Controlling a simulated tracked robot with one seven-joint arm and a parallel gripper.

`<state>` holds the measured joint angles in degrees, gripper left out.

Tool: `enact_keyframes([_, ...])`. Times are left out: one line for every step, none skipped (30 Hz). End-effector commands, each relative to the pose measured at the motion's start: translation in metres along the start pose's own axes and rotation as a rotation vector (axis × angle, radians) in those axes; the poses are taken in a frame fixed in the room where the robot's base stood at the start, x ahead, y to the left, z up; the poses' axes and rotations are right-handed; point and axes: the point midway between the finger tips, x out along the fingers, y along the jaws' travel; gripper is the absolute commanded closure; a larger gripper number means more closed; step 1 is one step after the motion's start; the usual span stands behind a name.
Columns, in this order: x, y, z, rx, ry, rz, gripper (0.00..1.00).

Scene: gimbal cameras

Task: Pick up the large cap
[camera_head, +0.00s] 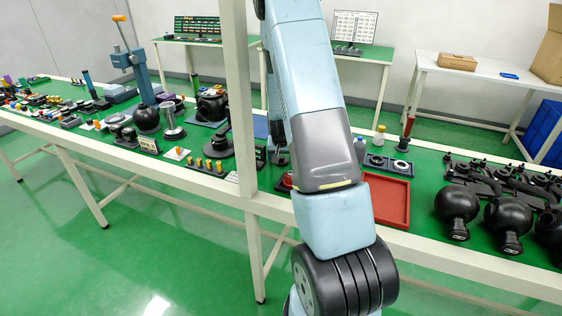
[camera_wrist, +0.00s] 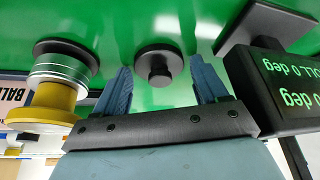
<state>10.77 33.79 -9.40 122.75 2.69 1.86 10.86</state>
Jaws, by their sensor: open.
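A black round piece with a wide disc and a short central knob (camera_wrist: 158,58) is on the green surface in the wrist view. It looks like a cap, but I cannot tell for sure that it is the large cap. My gripper (camera_wrist: 161,66) is open, with one blue-grey finger on each side of this piece. Clear green gaps show between the piece and both fingers, and nothing is held. In the head view my arm hides the gripper, and I cannot pick out the cap there.
In the wrist view, a silver and yellow knobbed part (camera_wrist: 58,85) stands close left, and a black display box (camera_wrist: 285,95) close right. In the head view, a red tray (camera_head: 388,200) and black spheres (camera_head: 457,207) lie right of my arm. A white post (camera_head: 240,100) stands left.

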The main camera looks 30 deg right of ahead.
Motion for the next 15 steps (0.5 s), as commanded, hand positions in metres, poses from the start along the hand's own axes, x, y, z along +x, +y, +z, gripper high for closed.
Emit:
enact_keyframes([-0.0002,0.0001,-0.0001,0.0,0.0,0.0,0.28])
enact_keyframes([-0.0002,0.0001,-0.0001,0.0,0.0,0.0,0.28])
enact_keyframes([-0.0002,0.0002,-0.0001,0.0,0.0,0.0,0.28])
enact_keyframes([-0.0003,0.0002,0.0,0.0,0.0,0.0,0.31])
enact_keyframes([-0.0003,0.0003,0.0,0.0,0.0,0.0,0.33])
enact_keyframes([-0.0003,0.0004,0.0,0.0,0.0,0.0,0.37])
enact_keyframes([-0.0003,0.0004,0.0,0.0,0.0,0.0,0.4])
enact_keyframes([-0.0003,0.0004,0.0,0.0,0.0,0.0,0.43])
enact_keyframes([-0.0004,0.0005,0.0,0.0,0.0,0.0,0.47])
enact_keyframes([-0.0004,0.0005,0.0,0.0,0.0,0.0,0.5])
enact_keyframes([-0.0004,0.0006,-0.0001,0.001,0.0,0.0,0.53])
enact_keyframes([-0.0004,0.0006,0.0,0.001,0.0,0.0,0.56])
enact_keyframes([-0.0004,0.0006,-0.0001,0.001,0.0,0.0,0.59])
enact_keyframes([-0.0004,0.0007,0.0,0.001,0.0,0.001,0.62])
enact_keyframes([-0.0004,0.0007,-0.0001,0.001,0.0,0.001,0.66])
